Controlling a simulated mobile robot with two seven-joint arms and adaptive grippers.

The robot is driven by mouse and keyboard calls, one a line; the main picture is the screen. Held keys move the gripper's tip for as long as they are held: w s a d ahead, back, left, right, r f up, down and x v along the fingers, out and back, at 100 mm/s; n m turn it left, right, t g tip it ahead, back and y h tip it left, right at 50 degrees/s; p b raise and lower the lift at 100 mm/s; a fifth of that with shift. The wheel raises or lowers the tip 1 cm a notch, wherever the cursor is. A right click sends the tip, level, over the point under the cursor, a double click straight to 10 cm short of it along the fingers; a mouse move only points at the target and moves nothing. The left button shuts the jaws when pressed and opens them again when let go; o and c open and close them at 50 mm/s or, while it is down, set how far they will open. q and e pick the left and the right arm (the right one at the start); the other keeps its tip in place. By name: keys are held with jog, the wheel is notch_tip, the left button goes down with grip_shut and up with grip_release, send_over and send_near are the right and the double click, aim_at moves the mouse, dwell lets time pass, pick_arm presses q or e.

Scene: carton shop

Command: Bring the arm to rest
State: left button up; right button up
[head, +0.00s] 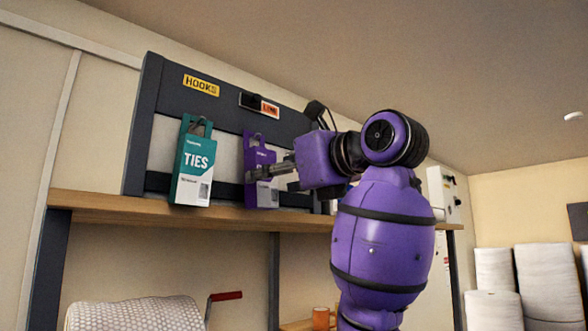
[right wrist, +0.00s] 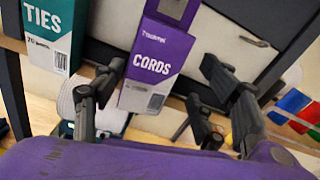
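My right gripper (head: 268,172) is raised at the rack on the shelf, in front of the purple CORDS box (head: 252,158). In the right wrist view its fingers are spread wide, and the CORDS box (right wrist: 158,62) shows beyond and between them. The right gripper (right wrist: 160,72) holds nothing that I can see. Whether a finger touches the box is unclear. The CORDS box is upright at the rack, partly hidden by the gripper in the head view. My left gripper is in neither view.
A teal TIES box (head: 193,165) is at the rack (head: 150,110), left of the CORDS box. A wooden shelf (head: 120,206) runs below. A bubble-wrap roll (head: 135,314) and red-handled tool (head: 226,296) are lower down. White rolls (head: 545,280) stand at the right.

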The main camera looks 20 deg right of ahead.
jog(key=v, duration=0.6)
jog(key=shift+s, duration=0.35)
